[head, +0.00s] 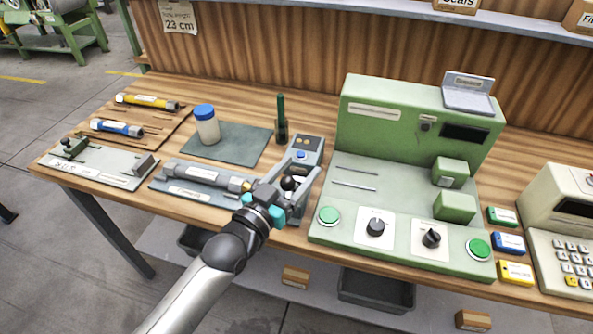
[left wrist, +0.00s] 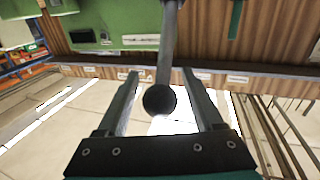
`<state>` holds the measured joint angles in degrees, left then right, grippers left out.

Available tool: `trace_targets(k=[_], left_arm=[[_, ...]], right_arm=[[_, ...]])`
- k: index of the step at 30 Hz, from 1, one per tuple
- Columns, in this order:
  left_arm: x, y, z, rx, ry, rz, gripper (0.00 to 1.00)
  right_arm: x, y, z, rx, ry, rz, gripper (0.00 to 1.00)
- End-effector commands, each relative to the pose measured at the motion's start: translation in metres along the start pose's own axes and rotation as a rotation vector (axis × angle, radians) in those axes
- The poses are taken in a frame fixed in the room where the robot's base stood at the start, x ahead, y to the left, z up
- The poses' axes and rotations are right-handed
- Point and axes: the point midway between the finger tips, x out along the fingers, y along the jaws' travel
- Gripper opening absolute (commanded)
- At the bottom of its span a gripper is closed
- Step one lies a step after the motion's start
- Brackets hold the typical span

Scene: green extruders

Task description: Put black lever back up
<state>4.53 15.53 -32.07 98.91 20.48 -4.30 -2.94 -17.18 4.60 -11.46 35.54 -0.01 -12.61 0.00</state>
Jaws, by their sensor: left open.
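The black lever's round knob (head: 289,183) shows in the head view in front of the small grey control box (head: 305,146). My left gripper (head: 294,179) is at the knob, its fingers spread to either side. In the left wrist view the black knob (left wrist: 159,99) sits between the two open fingers of my left gripper (left wrist: 163,80), with a visible gap on both sides. The lever's grey rod (left wrist: 168,45) runs from the knob to the top of that view. My gripper hides part of the lever in the head view. My right gripper is out of view.
A green machine (head: 415,120) with knobs and green buttons stands close on the right. A grey cylinder (head: 200,174) lies on a plate to the left. A blue-capped jar (head: 207,128) and a dark green tool (head: 281,120) stand behind on the wooden bench.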

Motion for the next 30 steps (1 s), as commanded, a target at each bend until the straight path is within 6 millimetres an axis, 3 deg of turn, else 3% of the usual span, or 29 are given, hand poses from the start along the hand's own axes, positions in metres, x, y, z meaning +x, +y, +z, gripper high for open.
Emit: trace_targets(k=[4, 22, 30], left_arm=[[-0.0001, 0.0000, 0.0000, 0.000, 0.000, 0.000, 0.69], [-0.0005, -0.0002, 0.0002, 0.001, -0.001, 0.000, 0.01], [-0.0005, -0.0002, 0.0003, 0.001, -0.001, 0.000, 0.00]], right_arm=[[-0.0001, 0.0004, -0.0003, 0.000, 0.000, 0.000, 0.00], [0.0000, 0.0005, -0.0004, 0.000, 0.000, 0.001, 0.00], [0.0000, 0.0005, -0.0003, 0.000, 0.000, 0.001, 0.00]])
